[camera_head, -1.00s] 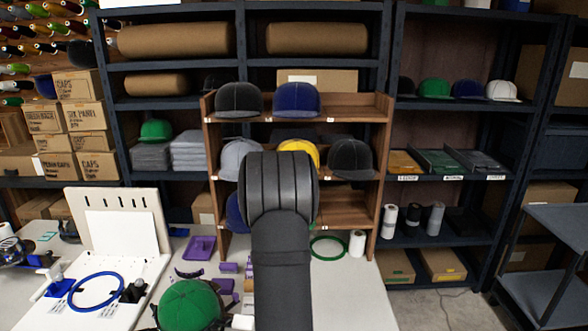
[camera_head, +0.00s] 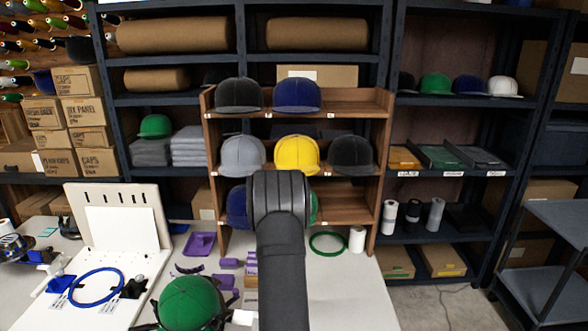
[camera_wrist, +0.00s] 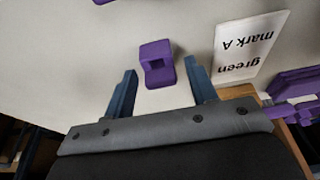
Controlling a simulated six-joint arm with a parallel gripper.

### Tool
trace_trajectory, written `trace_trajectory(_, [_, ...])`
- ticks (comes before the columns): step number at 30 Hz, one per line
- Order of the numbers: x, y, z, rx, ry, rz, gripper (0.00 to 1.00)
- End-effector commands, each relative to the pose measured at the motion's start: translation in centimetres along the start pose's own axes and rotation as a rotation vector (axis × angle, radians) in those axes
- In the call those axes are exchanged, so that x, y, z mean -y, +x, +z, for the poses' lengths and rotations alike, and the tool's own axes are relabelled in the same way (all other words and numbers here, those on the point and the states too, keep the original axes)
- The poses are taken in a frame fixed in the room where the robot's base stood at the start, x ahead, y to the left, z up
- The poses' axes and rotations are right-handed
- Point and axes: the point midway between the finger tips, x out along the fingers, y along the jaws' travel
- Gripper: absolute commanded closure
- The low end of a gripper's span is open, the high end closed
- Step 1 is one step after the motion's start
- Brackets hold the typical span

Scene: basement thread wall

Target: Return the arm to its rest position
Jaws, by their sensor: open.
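My arm rises from the bottom middle of the head view, with its dark rounded joint in front of the lower shelf of the wooden cap rack (camera_head: 350,202). In the wrist view my gripper (camera_wrist: 160,82) is open, its two blue-grey fingers spread apart. A small purple block (camera_wrist: 156,62) with a square opening shows between and beyond the fingertips; I cannot tell its distance from them. Nothing is held. The gripper's fingers are hidden in the head view.
A green cap (camera_head: 190,304) sits on the white table (camera_head: 345,295). A blue hoop (camera_head: 97,288), a purple tray (camera_head: 200,244), a green ring (camera_head: 328,243) and a white spool (camera_head: 357,239) are around it. A card reading "green mark A" (camera_wrist: 250,45) lies near the purple block.

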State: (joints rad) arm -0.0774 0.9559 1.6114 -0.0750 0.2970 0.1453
Motion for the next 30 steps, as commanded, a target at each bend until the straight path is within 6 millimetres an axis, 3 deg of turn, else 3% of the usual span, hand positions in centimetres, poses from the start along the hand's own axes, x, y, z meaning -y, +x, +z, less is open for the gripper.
trace_trajectory(5, [0.0,-3.4,-1.2,-0.009,0.000,-0.001,0.48])
trace_trajectory(25, [-10.4,-11.5,2.1,-0.007,0.005,0.001,0.48])
trace_trajectory(30, [-7.8,-13.2,0.5,-0.010,0.029,-0.001,0.48])
